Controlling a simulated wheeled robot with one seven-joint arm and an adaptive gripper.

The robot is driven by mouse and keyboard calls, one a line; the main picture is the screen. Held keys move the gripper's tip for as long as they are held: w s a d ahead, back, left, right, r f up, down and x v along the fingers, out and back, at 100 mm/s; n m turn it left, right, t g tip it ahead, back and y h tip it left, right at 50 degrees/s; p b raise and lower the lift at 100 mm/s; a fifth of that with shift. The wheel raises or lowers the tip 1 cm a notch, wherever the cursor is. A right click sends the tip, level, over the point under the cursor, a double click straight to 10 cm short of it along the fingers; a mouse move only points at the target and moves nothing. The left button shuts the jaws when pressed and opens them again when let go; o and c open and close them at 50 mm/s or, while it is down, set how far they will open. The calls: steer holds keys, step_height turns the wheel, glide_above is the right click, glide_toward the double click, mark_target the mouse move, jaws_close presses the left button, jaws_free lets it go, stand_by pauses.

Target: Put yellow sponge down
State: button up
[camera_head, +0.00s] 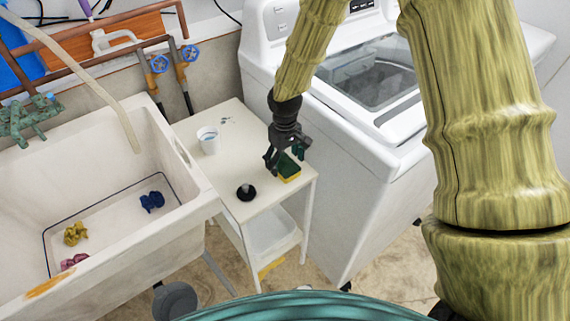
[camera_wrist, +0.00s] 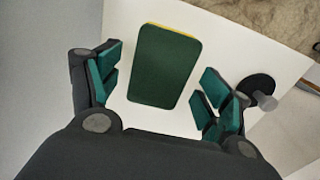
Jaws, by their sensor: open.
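The yellow sponge (camera_head: 289,168) has a dark green scouring side. It lies on the white side table (camera_head: 232,129) near its right edge, green side up. It also shows in the wrist view (camera_wrist: 165,67), lying between my open fingers with a thin yellow edge at its top. My gripper (camera_head: 284,157) is just above the sponge, at its left and back. In the wrist view my gripper (camera_wrist: 157,87) has its green-padded fingers spread on both sides of the sponge, with gaps between.
A black round stopper (camera_head: 246,192) stands on the table's front part, and a white cup (camera_head: 208,140) at the back left. A white sink (camera_head: 110,205) with crumpled cloths is at left. A white washing machine (camera_head: 350,130) stands close on the right.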

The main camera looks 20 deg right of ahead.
mark_target(285, 164)
step_height(285, 164, up, 10)
steer(key=shift+b, duration=0.3)
stand_by(0.6)
